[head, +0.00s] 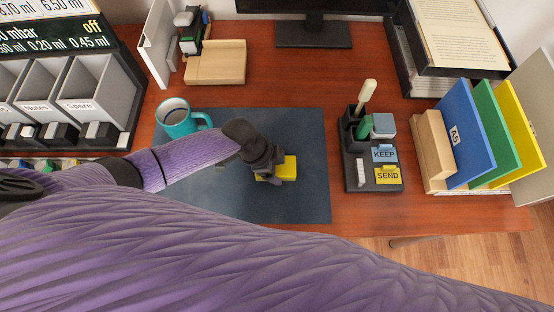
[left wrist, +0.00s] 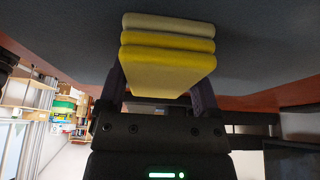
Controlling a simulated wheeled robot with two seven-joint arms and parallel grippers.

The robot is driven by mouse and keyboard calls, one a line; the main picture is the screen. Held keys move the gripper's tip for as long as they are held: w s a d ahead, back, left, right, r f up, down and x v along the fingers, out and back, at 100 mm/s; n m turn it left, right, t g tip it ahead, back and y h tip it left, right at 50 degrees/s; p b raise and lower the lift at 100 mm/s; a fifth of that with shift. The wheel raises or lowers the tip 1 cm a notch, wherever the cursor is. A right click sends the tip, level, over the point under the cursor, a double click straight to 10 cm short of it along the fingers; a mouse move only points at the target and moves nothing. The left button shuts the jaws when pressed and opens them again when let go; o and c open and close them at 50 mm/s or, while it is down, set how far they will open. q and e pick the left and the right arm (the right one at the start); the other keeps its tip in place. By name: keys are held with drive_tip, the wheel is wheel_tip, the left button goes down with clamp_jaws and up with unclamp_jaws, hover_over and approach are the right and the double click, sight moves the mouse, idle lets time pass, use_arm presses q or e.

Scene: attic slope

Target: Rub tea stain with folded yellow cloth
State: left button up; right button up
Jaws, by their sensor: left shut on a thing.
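The folded yellow cloth (head: 289,168) is over the dark blue desk mat (head: 300,130) in the head view. My left gripper (head: 272,172) is shut on it. In the left wrist view the folded cloth (left wrist: 168,60) sits between the two fingers, its stacked layers showing, with the dark mat surface close beyond it. I cannot tell whether the cloth touches the mat. No tea stain shows; my arm and gripper cover part of the mat. My right gripper is not in view.
A teal mug (head: 180,120) with dark liquid stands at the mat's upper left, close to my left forearm. A black organizer (head: 372,150) with KEEP and SEND labels stands right of the mat. Upright coloured folders (head: 465,130) are farther right. A monitor stand (head: 313,33) is behind.

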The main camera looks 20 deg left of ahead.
use_arm(q)
drive_tip(key=shift+s+a+p, duration=0.1)
drive_tip(key=shift+s+p, duration=0.3)
drive_tip(key=shift+s, duration=0.15)
drive_tip(key=shift+s+f, duration=0.1)
drive_tip(key=shift+s, duration=0.05)
drive_tip(key=shift+s+a, duration=0.1)
drive_tip(key=shift+s+a+p, duration=0.15)
drive_tip(key=shift+s+p, duration=0.35)
drive_tip(key=shift+s, duration=0.15)
